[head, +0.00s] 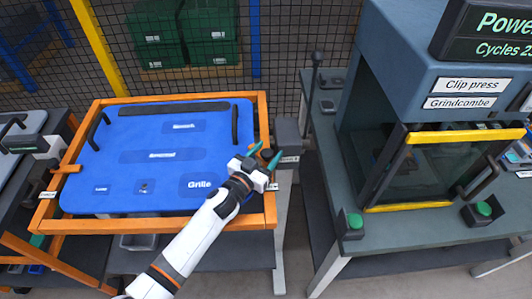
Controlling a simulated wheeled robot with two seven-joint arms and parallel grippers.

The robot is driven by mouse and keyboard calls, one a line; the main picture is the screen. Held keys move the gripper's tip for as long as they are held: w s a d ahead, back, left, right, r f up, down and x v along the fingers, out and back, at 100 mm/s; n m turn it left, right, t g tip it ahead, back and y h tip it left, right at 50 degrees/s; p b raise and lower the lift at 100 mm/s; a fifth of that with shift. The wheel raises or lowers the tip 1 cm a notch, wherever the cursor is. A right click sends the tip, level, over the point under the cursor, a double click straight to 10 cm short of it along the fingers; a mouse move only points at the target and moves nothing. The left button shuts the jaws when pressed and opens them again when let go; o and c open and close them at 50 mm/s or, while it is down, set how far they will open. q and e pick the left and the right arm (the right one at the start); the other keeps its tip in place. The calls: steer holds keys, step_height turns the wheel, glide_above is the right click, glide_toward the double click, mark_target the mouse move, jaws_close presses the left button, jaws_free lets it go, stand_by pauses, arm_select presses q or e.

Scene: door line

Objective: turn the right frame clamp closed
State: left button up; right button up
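My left gripper (268,153) is at the right side of the orange frame around the blue panel (185,140). Its two teal fingertips are spread apart. A small orange and dark part, which looks like the right frame clamp (265,153), shows between and just beyond the fingers. The gripper hides much of it, so I cannot tell its turn angle or whether the fingers touch it. A matching orange clamp (66,168) lies across the left side of the frame. My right gripper is not in view.
A mesh fence and green crates (208,25) are behind the frame. A dark device (22,144) stands at the left.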

arm_select(q)
steer(key=shift+s+a+f, duration=0.1)
steer(key=shift+s+a, duration=0.2)
steer(key=shift+s, duration=0.1)
steer(key=b+v, duration=0.1)
steer(key=v, duration=0.8)
steer(key=shift+s+a+f, duration=0.1)
steer(key=shift+s+a, duration=0.1)
steer(key=shift+s, duration=0.1)
steer(key=shift+s+a, duration=0.35)
steer(key=shift+s, duration=0.25)
